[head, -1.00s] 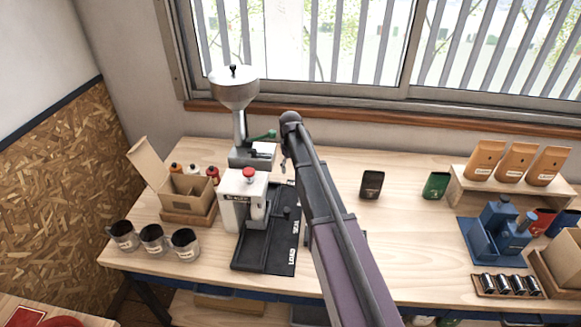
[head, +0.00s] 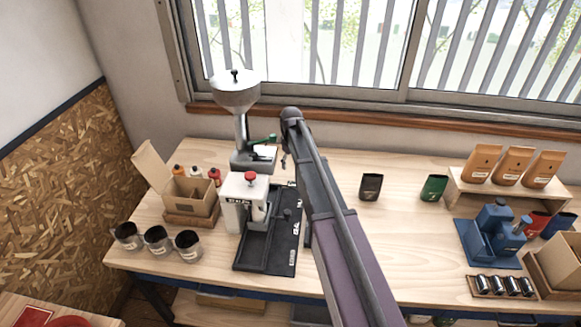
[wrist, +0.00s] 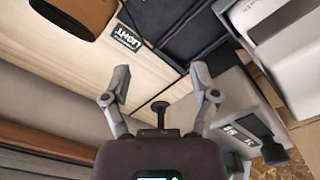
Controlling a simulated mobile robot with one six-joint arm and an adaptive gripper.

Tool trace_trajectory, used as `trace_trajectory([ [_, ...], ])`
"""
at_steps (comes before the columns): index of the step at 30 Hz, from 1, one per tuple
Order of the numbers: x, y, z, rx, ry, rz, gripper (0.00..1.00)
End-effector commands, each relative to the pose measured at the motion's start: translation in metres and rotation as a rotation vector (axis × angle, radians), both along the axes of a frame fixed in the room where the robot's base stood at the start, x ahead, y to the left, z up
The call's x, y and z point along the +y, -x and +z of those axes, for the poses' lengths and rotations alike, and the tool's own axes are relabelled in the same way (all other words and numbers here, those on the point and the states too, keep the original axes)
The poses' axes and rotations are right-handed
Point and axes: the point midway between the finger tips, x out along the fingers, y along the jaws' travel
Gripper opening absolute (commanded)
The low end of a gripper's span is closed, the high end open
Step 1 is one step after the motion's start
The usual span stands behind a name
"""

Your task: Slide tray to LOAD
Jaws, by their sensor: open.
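The sealer (head: 245,200) is a white machine with a red knob, standing on a black base left of my arm in the head view. The black tray (head: 256,246) sits on the base in front of it. White lettering runs along the base's right side, and a small black knob (head: 286,213) stands beside it. My gripper (wrist: 161,72) is open in the wrist view, with nothing clasped between its fingertips. A dark knob on a stem (wrist: 158,106) shows between its fingers; I cannot tell its depth or whether I touch it. My arm hides my gripper in the head view.
A grinder (head: 236,95) stands behind the sealer. An open carton (head: 190,195) and several dark cups (head: 158,240) are on the left. A black pouch (head: 371,187) and a green pouch (head: 434,188) stand right of my arm. A blue device (head: 493,235) is farther right.

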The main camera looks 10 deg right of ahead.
Motion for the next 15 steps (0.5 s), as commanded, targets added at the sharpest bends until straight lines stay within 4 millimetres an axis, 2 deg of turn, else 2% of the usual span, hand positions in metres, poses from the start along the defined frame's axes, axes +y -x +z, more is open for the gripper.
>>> trace_trajectory([
  [5,0.007,0.021,0.000,0.000,0.000,0.001,0.77],
  [15,0.032,0.100,0.000,0.000,0.000,0.002,0.77],
])
